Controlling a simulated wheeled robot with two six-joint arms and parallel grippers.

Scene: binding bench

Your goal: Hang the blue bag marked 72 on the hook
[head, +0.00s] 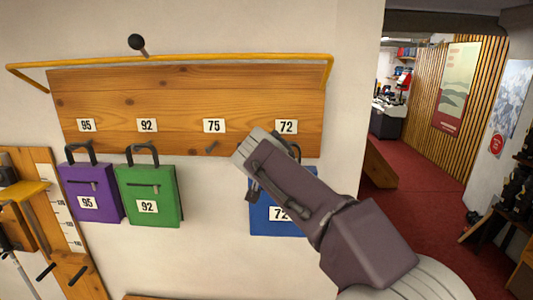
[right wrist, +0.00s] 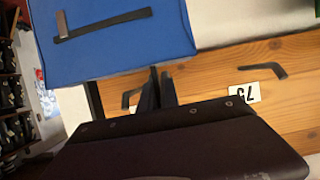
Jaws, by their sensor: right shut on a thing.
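The blue bag (head: 262,222) marked 72 is upright against the wall below the label 72 (head: 286,127), partly hidden behind my right arm. Its blue face fills the top of the right wrist view (right wrist: 120,45). My right gripper (right wrist: 160,88) is shut on the bag's dark handle at the board. One hook (right wrist: 130,97) shows close beside the fingers in the right wrist view. I cannot tell whether the handle is around it. In the head view that hook is hidden by my gripper. My left gripper is not in view.
A purple bag (head: 90,185) marked 95 and a green bag (head: 150,190) marked 92 hang from the wooden board (head: 180,85). The hook (head: 211,147) under label 75 is bare. A yellow rail (head: 200,57) juts out above the board. A doorway opens at right.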

